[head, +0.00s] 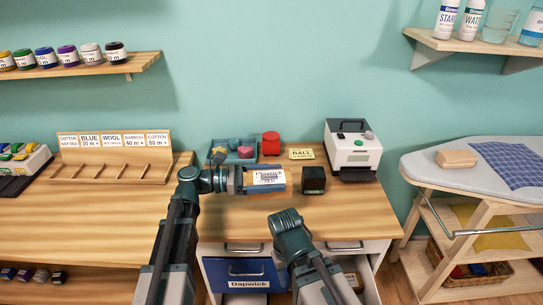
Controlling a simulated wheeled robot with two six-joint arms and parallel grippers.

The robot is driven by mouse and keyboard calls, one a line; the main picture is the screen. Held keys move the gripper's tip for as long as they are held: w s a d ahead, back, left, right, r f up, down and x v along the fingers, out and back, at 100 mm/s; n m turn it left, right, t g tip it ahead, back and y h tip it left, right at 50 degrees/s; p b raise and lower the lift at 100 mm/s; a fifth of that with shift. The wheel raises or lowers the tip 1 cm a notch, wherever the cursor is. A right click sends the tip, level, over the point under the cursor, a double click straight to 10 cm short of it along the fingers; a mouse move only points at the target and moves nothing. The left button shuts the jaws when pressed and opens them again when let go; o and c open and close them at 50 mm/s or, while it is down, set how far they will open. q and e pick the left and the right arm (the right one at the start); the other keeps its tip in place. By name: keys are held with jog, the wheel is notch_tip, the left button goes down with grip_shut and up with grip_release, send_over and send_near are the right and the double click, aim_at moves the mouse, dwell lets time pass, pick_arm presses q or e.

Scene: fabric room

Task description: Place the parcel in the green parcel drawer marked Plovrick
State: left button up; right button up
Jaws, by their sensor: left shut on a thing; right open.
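The parcel (268,176) is a small box with a white label whose top line appears to read Plovrick. It is above the right part of the wooden desk, and my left gripper (242,180) is shut on its left end. My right gripper (289,222) is open and empty, lower in the picture, apart from the parcel. A blue drawer (238,270) below the desk top is marked Dapwick. No green drawer front can be made out; my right arm covers part of the drawer area.
A dark block (314,180) stands close to the right of the parcel. Behind are a teal tray (219,158), a red jar (271,143) and a white machine (353,151). An ironing board (425,168) stands at right.

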aim_at(272, 177)
pick_arm(q)
notch_tip(272, 177, up, 15)
jog(key=p, duration=1.4)
jog(key=shift+p, duration=0.4)
pick_arm(e)
notch_tip(272, 177, up, 15)
